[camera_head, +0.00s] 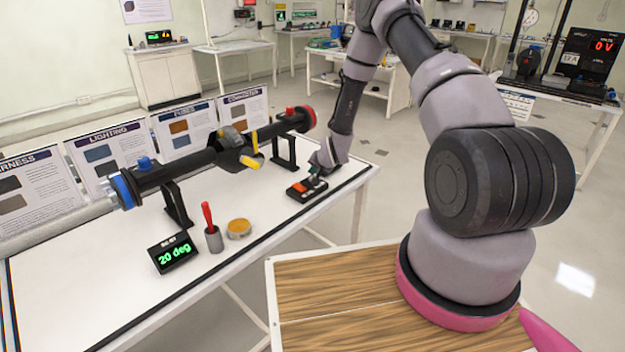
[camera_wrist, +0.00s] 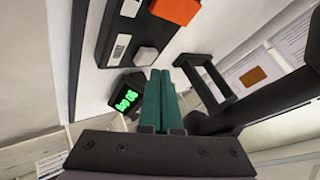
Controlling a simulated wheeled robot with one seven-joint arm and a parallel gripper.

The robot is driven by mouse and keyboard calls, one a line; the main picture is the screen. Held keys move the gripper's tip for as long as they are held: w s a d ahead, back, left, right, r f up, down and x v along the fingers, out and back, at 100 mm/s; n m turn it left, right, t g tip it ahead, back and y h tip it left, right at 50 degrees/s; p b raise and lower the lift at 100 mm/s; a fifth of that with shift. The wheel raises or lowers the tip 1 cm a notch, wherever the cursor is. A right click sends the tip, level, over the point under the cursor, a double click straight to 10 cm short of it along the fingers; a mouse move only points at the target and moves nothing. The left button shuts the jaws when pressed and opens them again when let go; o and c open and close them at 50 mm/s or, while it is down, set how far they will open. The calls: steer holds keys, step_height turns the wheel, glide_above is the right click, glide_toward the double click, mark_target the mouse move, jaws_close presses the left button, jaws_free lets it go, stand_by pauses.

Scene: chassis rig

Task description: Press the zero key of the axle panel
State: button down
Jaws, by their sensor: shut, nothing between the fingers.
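The axle panel is a small black box (camera_head: 306,194) at the right end of the white table. It also shows in the wrist view (camera_wrist: 107,35), with an orange key (camera_wrist: 176,10) and a pale grey key (camera_wrist: 145,56). The labels are too small to read, so I cannot tell which is the zero key. My gripper (camera_head: 314,179) is over the panel; its green fingers (camera_wrist: 160,75) are shut and empty. Their tips appear close to the grey key; I cannot tell whether they touch.
A black axle (camera_head: 185,173) on stands runs along the table behind the panel, with a yellow part (camera_head: 251,160). A red-handled tool in a grey cup (camera_head: 213,238) and an amber tin (camera_head: 239,229) stand left of the panel. Information boards line the back.

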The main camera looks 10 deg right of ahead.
steer(key=shift+f, duration=0.15)
steer(key=shift+f, duration=0.25)
steer(key=shift+f, duration=0.45)
stand_by(0.6)
stand_by(0.4)
steer(key=shift+r, duration=0.85)
steer(key=shift+r, duration=0.1)
steer(key=shift+r, duration=2.45)
